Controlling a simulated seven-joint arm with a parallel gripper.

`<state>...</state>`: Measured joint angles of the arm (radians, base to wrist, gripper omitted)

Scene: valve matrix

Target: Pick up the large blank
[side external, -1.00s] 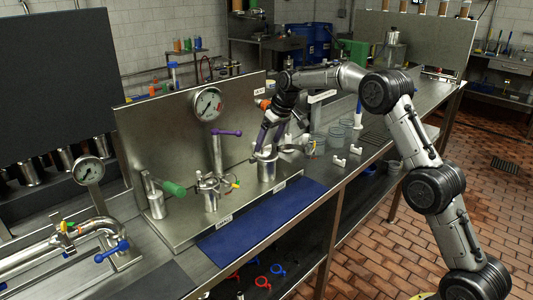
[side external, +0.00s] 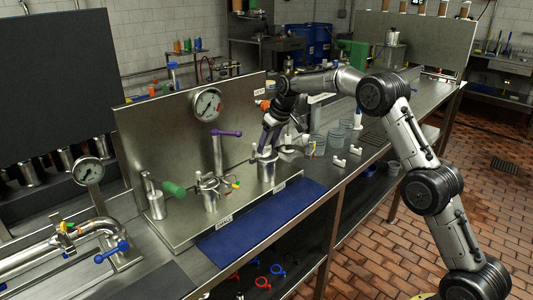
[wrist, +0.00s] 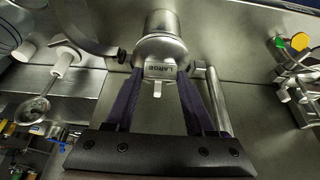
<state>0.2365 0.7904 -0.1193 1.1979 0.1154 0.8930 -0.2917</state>
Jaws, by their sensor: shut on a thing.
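The large blank is a silver metal piece with a tab marked LARGE (wrist: 160,71) in the wrist view. It is at the lower end of a metal cylinder there; I cannot tell whether the two touch. My gripper (wrist: 158,78) has its two dark purple fingers on either side of the tab, shut on the blank. In the side external view my gripper (side external: 265,147) points down at the top of the rightmost metal stub (side external: 266,170) on the steel panel's base. The fingers and hand hide most of the blank there.
A curved clamp (side external: 290,153) is beside the stub on the right. A purple-handled valve (side external: 217,150), a clamp fitting with coloured knobs (side external: 209,190) and a green-handled valve (side external: 156,198) stand to the left. White fittings (side external: 340,161) and cups (side external: 318,143) are at the right. The blue mat (side external: 260,222) is clear.

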